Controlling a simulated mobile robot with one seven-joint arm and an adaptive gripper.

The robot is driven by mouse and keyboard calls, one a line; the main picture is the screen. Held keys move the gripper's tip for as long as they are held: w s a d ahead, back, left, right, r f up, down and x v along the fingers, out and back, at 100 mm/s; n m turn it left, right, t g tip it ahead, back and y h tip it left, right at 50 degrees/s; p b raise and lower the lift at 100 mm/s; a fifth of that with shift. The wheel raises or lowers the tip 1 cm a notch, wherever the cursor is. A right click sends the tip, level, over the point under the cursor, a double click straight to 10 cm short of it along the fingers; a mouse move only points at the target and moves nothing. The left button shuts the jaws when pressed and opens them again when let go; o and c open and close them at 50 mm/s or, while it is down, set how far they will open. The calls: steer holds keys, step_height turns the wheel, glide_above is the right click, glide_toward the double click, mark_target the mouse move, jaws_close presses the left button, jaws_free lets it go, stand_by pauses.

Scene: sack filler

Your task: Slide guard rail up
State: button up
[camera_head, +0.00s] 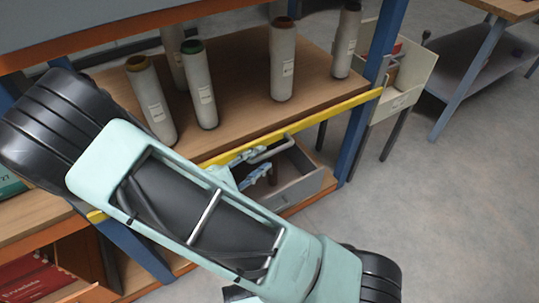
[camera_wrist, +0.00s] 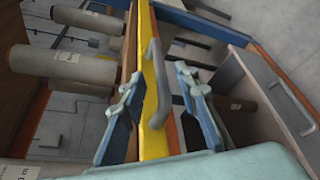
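The yellow guard rail (camera_head: 338,108) runs along the front edge of the wooden shelf and between the blue posts. Its grey handle (camera_head: 275,148) sticks out from its front. My gripper (camera_head: 248,168) is in front of the rail by the handle, and my arm hides part of the rail's left side. In the wrist view, my gripper (camera_wrist: 158,82) is open, with its blue fingers on either side of the rail (camera_wrist: 147,50) and the handle (camera_wrist: 154,70). Both fingers look apart from the handle, though I cannot judge the depth.
Several grey cylinders with coloured caps, one of them green-capped (camera_head: 199,85), stand on the shelf (camera_head: 240,70) behind the rail. A grey drawer (camera_head: 300,185) is open below the rail. A blue post (camera_head: 365,110) stands right of it.

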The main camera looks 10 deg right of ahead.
mark_target(265, 156)
steer(key=shift+b+x, duration=0.35)
steer(key=shift+x, duration=1.9)
steer(key=shift+c, duration=0.3)
jaws_close()
